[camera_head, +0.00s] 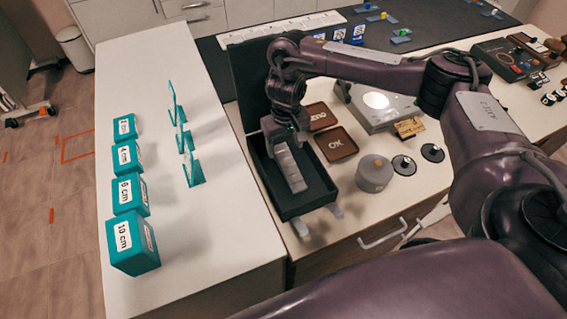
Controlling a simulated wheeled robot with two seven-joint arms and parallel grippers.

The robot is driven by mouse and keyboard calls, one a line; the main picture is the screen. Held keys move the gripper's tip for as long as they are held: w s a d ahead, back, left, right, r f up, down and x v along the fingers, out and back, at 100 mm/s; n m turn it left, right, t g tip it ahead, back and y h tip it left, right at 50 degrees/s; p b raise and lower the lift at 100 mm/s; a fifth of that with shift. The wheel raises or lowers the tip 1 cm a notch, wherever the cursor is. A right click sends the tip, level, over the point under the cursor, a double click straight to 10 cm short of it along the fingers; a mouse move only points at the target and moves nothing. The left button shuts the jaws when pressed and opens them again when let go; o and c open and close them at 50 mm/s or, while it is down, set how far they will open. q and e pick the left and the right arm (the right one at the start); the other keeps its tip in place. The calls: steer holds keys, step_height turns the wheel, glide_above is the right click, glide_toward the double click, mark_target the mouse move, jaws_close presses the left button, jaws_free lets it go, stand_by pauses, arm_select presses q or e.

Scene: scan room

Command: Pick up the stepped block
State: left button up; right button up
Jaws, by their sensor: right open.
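The stepped block (291,171) is a grey, ridged bar lying lengthwise in an open black case (318,202) in the head view. My right gripper (283,135) points down over the block's far end and is open. It hides that end, and I cannot tell whether its fingers touch the block or stand just above it. My left gripper is not in view.
Teal blocks with cm labels (132,245) line the left white counter (215,235). The case's raised lid (245,85) stands behind the gripper.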

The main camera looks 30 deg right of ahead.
mark_target(286, 161)
steer(key=shift+w+d+f, duration=0.1)
steer(key=shift+d+f, duration=0.2)
steer(key=shift+f, duration=0.2)
step_height(286, 161, down, 7)
steer(key=b, duration=0.2)
steer(key=shift+r+b, duration=0.2)
steer(key=shift+b, duration=0.15)
steer(key=shift+c, duration=0.2)
steer(key=c, duration=1.2)
steer(key=shift+w+r, duration=0.1)
steer(key=shift+c, duration=0.6)
steer(key=shift+r, duration=0.1)
